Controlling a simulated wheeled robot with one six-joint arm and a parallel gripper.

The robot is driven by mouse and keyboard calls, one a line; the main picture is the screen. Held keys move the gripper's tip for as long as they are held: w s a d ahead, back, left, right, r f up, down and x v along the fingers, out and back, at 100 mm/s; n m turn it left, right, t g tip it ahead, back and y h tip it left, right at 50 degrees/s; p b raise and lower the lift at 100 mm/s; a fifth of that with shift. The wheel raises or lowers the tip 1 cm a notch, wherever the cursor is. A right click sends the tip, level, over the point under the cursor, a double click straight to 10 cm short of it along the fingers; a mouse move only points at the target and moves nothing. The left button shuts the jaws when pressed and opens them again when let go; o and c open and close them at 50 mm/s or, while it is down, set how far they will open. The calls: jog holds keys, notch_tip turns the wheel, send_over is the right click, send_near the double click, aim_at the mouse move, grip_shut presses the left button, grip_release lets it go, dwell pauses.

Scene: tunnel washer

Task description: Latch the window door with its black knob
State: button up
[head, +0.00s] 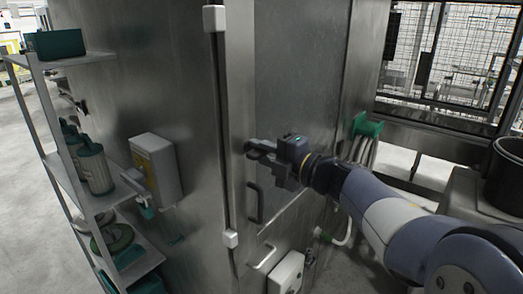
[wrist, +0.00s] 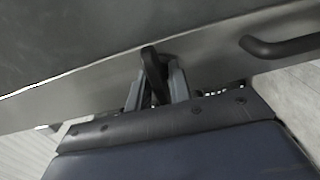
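The window door (head: 300,75) is a steel panel on the washer's tall steel housing in the head view; it looks closed or nearly so. My gripper (head: 258,152) is at the door's left edge, above a black bar handle (head: 255,203). In the wrist view the black knob (wrist: 152,68) stands between the two grey fingers of my gripper (wrist: 158,80), one on each side. I cannot tell whether both fingers press on it. The knob is mostly hidden by my gripper in the head view. The bar handle also shows in the wrist view (wrist: 282,46).
A shelf (head: 72,62) with bottles and a green bin stands at the left. A white-yellow box (head: 157,165) and a vertical rod (head: 222,120) are on the housing. Green-topped hoses (head: 366,128) are right of the door. A black bin (head: 507,175) stands at far right.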

jog(key=shift+o, duration=1.2)
jog(key=shift+d, duration=0.1)
jog(key=b+v, duration=0.2)
jog(key=v, duration=0.8)
jog(key=shift+s+d+b, duration=0.2)
jog(key=shift+s+b, duration=0.05)
jog(key=shift+b, duration=0.05)
jog(key=shift+w+a, duration=0.1)
jog(key=p+x, duration=0.3)
jog(key=x, duration=0.8)
jog(key=shift+r, duration=0.1)
jog(key=shift+n+b, duration=0.4)
jog(key=shift+b, duration=0.2)
jog(key=shift+n, duration=0.3)
